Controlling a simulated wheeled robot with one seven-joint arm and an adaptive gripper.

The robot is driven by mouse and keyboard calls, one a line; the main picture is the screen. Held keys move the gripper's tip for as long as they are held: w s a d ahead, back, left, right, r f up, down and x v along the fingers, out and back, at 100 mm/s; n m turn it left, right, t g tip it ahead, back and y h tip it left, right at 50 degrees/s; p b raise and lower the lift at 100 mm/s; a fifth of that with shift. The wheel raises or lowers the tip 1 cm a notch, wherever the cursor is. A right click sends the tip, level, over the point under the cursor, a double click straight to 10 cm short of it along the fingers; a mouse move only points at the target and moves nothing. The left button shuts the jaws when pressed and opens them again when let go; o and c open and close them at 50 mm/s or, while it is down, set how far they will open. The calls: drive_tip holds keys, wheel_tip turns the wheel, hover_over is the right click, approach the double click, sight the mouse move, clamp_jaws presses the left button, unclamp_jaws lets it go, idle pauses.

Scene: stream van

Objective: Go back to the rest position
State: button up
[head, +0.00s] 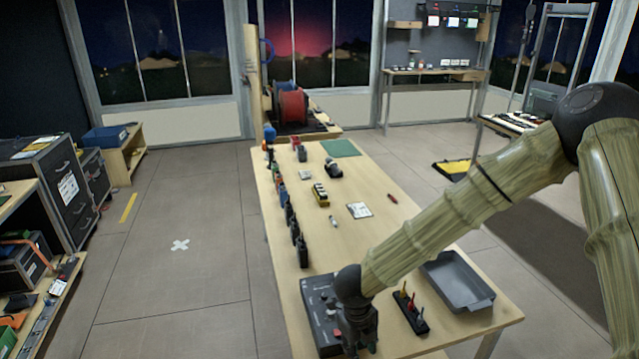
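My arm reaches in from the right across the near part of a long wooden table (357,240). My gripper (360,345) is at its end, pointing down over a dark grey control box (318,308) at the table's near left corner. The fingers are dark and small against the box and table, and I cannot tell whether they are open or shut. I see nothing clearly held. Part of the box is hidden behind my gripper.
A grey tray (457,284) and a dark stand with coloured tools (411,312) are right of my gripper. Several dark upright items line the table's left edge, including a radio (302,252). Open floor (190,285) lies left of the table.

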drive_tip(key=s+d+f+n+t+h+b, duration=0.1)
drive_tip(key=s+d+f+n, duration=0.4)
drive_tip(key=f, duration=0.3)
drive_tip(key=s+d+f+n+t+b, duration=0.1)
drive_tip(key=s+d+f+n+b, duration=0.15)
drive_tip(key=s+f+n, duration=0.45)
drive_tip(key=s+d+f+n+b, duration=0.1)
drive_tip(key=s+f+n, duration=0.2)
drive_tip(key=s+n, duration=0.2)
drive_tip(key=s+d+f+n+g+y, duration=0.1)
drive_tip(key=s+d+f+n, duration=0.1)
drive_tip(key=s+n, duration=0.4)
drive_tip(key=s+d+f+n+g+y+b, duration=0.1)
drive_tip(key=s+d+f+n, duration=0.1)
drive_tip(key=s+f+n, duration=0.3)
drive_tip(key=s+n, duration=0.1)
drive_tip(key=s, duration=0.3)
drive_tip(key=shift+d+b, duration=0.2)
drive_tip(key=shift+b, duration=0.15)
drive_tip(key=shift+w, duration=0.1)
